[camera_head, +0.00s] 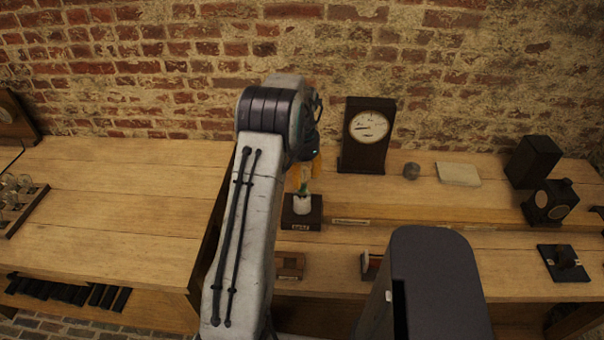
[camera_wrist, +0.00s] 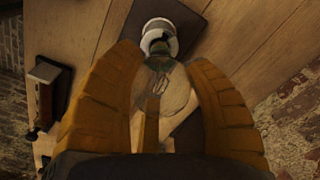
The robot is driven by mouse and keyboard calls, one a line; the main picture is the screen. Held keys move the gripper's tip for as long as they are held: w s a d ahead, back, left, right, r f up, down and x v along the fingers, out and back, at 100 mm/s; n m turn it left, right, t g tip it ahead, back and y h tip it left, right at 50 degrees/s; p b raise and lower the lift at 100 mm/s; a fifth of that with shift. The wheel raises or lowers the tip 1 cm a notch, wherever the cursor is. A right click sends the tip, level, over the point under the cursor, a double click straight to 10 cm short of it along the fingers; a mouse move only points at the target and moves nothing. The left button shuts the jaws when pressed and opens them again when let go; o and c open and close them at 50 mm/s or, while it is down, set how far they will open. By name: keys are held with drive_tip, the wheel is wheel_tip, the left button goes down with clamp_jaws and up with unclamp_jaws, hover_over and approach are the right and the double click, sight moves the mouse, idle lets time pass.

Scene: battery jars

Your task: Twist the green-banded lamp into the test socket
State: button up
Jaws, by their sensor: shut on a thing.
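The test socket is a white ceramic holder (camera_head: 303,207) on a dark labelled block, standing on the wooden bench right of my arm. The green-banded lamp (camera_head: 303,186) stands above it, its lower end at the socket mouth. In the wrist view the clear glass lamp (camera_wrist: 163,95) shows its filament, with its green-banded base end at the white socket (camera_wrist: 158,32). My gripper (camera_wrist: 164,72) has its orange fingers shut on the lamp's glass from both sides. In the head view my gripper (camera_head: 305,170) is partly hidden by my arm. How deep the base sits is unclear.
A dark wooden dial instrument (camera_head: 367,138) stands behind, right of the socket. A small round grey object (camera_head: 411,171) and a pale block (camera_head: 458,174) lie farther right. A rack of clear lamps (camera_head: 18,200) is at the far left.

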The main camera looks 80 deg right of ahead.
drive_tip(key=shift+f+b, duration=0.9)
drive_tip(key=shift+f, duration=0.35)
idle(1.5)
idle(0.3)
drive_tip(key=m, duration=0.4)
drive_tip(key=shift+m, duration=1.2)
drive_tip(key=m, duration=0.6)
